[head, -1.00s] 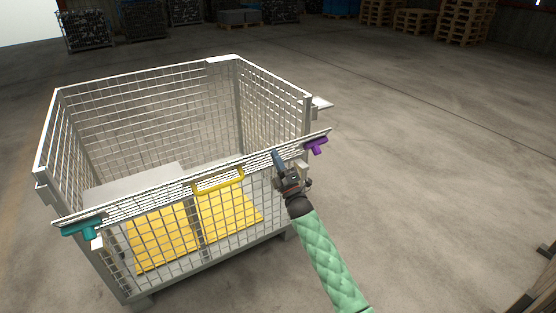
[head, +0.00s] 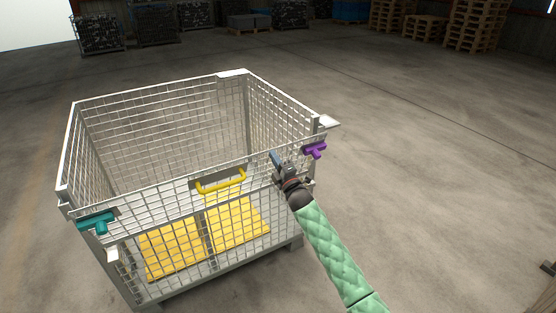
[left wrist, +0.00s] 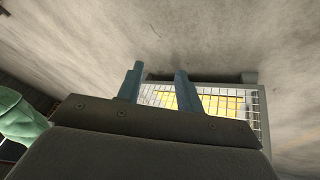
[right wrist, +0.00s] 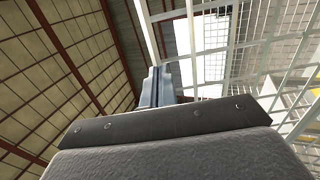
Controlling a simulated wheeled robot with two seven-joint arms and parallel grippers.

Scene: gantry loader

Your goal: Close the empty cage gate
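The wire mesh cage (head: 160,85) stands in front of me. Its front gate flap (head: 160,197) is raised to a steep tilt; I cannot tell whether it is flush with the posts. The gate carries a yellow handle (head: 222,184) in the middle, a teal latch (head: 97,221) at the left end and a purple latch (head: 315,150) at the right end. My right gripper (head: 277,162) is at the gate's outer side, left of the purple latch. Its fingers (right wrist: 156,86) are together with nothing visible between them. My left gripper (left wrist: 157,85) is open and empty, outside the head view.
Yellow panels (head: 170,247) show through the lower front mesh. The floor (head: 440,180) right of the cage is clear. Wooden pallets (head: 465,22) and dark loaded cages (head: 97,33) stand far back.

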